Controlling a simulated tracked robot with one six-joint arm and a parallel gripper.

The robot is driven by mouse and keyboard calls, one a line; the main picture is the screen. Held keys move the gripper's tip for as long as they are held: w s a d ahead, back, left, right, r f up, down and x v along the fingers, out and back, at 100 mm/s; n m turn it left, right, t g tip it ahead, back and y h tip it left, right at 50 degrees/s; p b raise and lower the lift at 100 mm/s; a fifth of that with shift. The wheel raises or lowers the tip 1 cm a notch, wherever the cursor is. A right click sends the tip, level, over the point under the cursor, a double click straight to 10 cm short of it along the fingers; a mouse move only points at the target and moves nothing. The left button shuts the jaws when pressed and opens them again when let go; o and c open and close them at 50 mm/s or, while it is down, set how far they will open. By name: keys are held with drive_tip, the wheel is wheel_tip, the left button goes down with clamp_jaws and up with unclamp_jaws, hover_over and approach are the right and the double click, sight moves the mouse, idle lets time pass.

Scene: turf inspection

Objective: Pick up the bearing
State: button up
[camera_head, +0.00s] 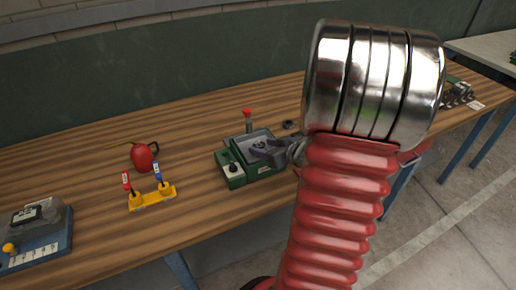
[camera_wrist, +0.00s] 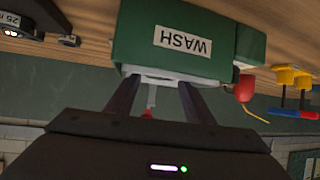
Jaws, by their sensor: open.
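A green box (camera_head: 234,172) with a pale tray stands near the middle of the workbench; its WASH label shows upside down in the wrist view (camera_wrist: 235,50). A small round grey part, perhaps the bearing (camera_head: 259,145), appears in the tray between the fingers; I cannot be sure. My gripper (camera_head: 264,151) is open over the tray, coming from the right. In the wrist view its two fingers (camera_wrist: 156,84) reach to the box, and their tips are partly hidden by it. No bearing shows clearly there.
A dark ring (camera_head: 290,124) lies on the workbench (camera_head: 90,160) behind the box. A red-knobbed post (camera_head: 248,120) stands at the box's rear. A red can (camera_head: 144,156), a yellow holder (camera_head: 153,197) and a blue-based device (camera_head: 38,235) stand left. My arm hides the right middle.

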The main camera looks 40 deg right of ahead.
drive_tip(key=shift+x, duration=0.8)
drive_tip(key=c, duration=1)
drive_tip(key=shift+c, duration=0.2)
drive_tip(key=shift+r, duration=0.15)
wheel_tip(320, 180, up, 10)
idle(0.7)
